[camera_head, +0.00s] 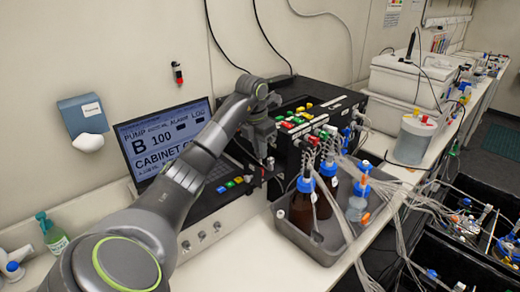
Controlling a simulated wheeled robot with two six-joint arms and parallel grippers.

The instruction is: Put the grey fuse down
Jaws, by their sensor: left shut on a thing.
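My left arm reaches in from the lower left, over the laptop-like pump panel (165,140). Its gripper (268,163) points down beside the front of the black pump cabinet (318,120). The gripper is shut on the grey fuse, which is too small and too covered by the fingers to make out. I cannot tell whether the fuse touches the surface under it. My right gripper is not in view.
A grey tray (318,248) with brown and clear blue-capped bottles stands right of the gripper, with many tubes running from it. Coloured connectors (298,120) sit on the cabinet. A green bottle (52,234) stands at left. The bench front (250,272) is clear.

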